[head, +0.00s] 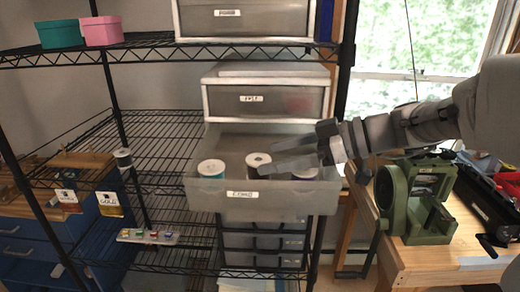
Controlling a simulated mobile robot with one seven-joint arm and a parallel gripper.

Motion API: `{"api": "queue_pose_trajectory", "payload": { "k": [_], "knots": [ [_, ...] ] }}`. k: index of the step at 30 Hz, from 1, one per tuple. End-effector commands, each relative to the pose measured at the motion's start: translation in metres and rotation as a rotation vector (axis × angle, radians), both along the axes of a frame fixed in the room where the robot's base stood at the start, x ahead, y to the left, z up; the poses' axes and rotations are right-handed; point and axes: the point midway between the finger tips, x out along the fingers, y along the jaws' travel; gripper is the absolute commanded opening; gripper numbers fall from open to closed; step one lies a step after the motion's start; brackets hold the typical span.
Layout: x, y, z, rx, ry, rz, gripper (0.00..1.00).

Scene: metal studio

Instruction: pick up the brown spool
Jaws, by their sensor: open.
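An open, see-through grey drawer (262,208) juts out from the shelf and holds several spools with white tops. The middle spool (258,160) has a dark body that may be brown; its colour is hard to tell. Another spool (211,168) stands to its left, and a third spool (304,173), with a dark purplish side, stands to its right. My gripper (275,157) reaches in from the right above the drawer. Its fingers are open and point left, with their tips beside the middle spool. Whether they touch it is unclear. The fingers partly hide the drawer's inside.
A closed drawer unit (265,99) sits directly above and behind the open drawer. Black wire shelving (160,150) spreads to the left, with another spool (123,158) on it. A green machine (418,200) stands on a wooden bench (450,262) at right.

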Motion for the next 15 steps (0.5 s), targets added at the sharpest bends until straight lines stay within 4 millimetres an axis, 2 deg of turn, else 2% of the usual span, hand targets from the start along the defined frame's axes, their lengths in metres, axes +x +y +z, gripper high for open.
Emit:
{"api": "queue_pose_trajectory", "payload": {
  "k": [4,12,15],
  "knots": [
    [0.004,0.015,-0.005,0.000,0.001,0.001,0.95],
    [0.006,0.018,-0.008,0.000,0.000,-0.001,0.95],
    [0.005,0.018,-0.008,0.000,0.000,-0.001,0.77]
  ]
}}
